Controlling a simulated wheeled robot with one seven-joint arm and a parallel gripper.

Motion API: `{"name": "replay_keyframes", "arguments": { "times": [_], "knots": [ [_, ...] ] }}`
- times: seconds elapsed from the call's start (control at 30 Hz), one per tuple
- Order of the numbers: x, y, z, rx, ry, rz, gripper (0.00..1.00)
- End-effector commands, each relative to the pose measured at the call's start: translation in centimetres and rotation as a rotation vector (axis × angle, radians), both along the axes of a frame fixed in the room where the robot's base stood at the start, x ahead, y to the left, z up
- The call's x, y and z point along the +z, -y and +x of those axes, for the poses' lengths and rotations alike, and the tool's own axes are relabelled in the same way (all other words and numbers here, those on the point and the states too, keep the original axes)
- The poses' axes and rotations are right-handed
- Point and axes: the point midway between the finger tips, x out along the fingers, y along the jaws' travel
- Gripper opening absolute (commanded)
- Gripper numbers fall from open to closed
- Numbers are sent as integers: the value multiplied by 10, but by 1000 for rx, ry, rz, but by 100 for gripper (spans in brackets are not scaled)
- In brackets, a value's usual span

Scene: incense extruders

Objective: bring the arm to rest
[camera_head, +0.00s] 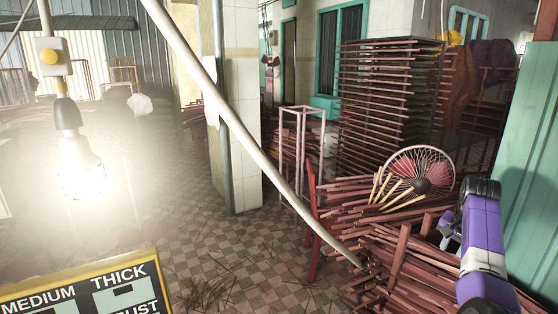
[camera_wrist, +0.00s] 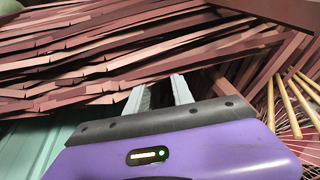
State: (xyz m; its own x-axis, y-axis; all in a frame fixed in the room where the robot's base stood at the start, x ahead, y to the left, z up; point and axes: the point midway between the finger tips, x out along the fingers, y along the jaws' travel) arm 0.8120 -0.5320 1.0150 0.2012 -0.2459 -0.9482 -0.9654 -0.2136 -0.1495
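My arm with its purple shell is at the right edge of the head view, and my gripper (camera_head: 447,230) shows there beside its end, over a heap of reddish-brown wooden sticks (camera_head: 385,265). In the wrist view my gripper (camera_wrist: 160,90) shows two pale fingers standing apart, with nothing held between them. The stick heap (camera_wrist: 90,60) fills the upper part of that view beyond the fingers. I cannot tell how far the fingertips are from the sticks.
A wire-caged red fan (camera_head: 422,168) and thin yellow sticks (camera_head: 382,188) lie on the heap. A tall rack (camera_head: 390,100) stands behind. A green panel (camera_head: 530,170) is close at right. A lit bulb (camera_head: 82,165) hangs left. Tiled floor (camera_head: 250,255) lies mostly open.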

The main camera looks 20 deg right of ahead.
Motion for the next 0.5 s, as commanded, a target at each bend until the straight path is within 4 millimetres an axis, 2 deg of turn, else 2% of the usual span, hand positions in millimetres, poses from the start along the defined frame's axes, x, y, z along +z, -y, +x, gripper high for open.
{"name": "replay_keyframes", "arguments": {
  "times": [0.1,0.27,0.4,0.5],
  "knots": [
    [9,18,8,19,65,-108,28],
    [11,33,18,63,144,-276,28],
    [4,29,25,122,205,-435,28],
    [-5,14,27,180,248,-552,28]
  ]
}}
